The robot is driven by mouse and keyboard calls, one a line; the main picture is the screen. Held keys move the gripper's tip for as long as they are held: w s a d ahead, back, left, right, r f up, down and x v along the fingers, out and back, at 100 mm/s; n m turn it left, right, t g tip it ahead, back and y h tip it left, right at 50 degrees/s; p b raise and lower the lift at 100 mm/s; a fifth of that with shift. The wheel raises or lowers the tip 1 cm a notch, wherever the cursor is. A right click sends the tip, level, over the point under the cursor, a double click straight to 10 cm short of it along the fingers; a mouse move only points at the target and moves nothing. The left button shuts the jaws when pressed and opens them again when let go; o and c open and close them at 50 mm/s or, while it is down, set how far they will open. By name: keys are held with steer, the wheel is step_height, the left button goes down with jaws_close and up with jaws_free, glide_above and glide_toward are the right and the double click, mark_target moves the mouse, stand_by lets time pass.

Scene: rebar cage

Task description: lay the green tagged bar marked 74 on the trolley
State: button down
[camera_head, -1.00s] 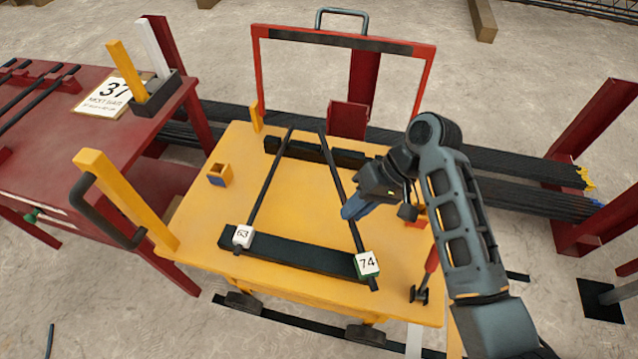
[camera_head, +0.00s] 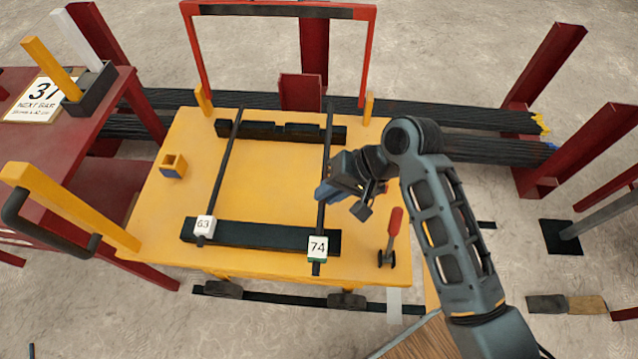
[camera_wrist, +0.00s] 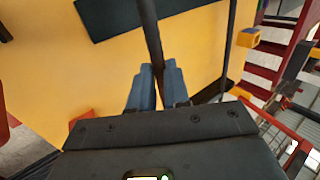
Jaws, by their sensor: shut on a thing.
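The bar marked 74 (camera_head: 322,215) is a dark rod with a white tag with green edges (camera_head: 317,246) at its near end. It spans the two black bearers on the yellow trolley (camera_head: 265,185), roughly parallel to the bar marked 63 (camera_head: 222,165) on its left. My gripper (camera_head: 325,192) is shut on the 74 bar near its middle, coming from the right. In the wrist view my blue fingers (camera_wrist: 155,88) flank the dark rod (camera_wrist: 150,35). Whether the rod fully touches both bearers is hard to tell.
A small yellow-blue block (camera_head: 173,166) sits at the trolley's left. A red-handled tool (camera_head: 394,225) stands at its near right. A red frame (camera_head: 370,60) rises at the back. The red table (camera_head: 105,120) with the 37 sign is at left.

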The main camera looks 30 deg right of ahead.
mark_target(324, 177)
steer(key=w+f, duration=0.1)
steer(key=w+d+f, duration=0.1)
steer(key=w, duration=0.1)
steer(key=w+d+f, duration=0.1)
steer(key=w, duration=0.1)
steer(key=shift+f, duration=2.1)
steer(key=shift+f+b, duration=0.1)
steer(key=shift+b, duration=0.2)
steer(key=c, duration=1.1)
jaws_free()
steer(key=p+v, duration=0.1)
steer(key=v, duration=1.1)
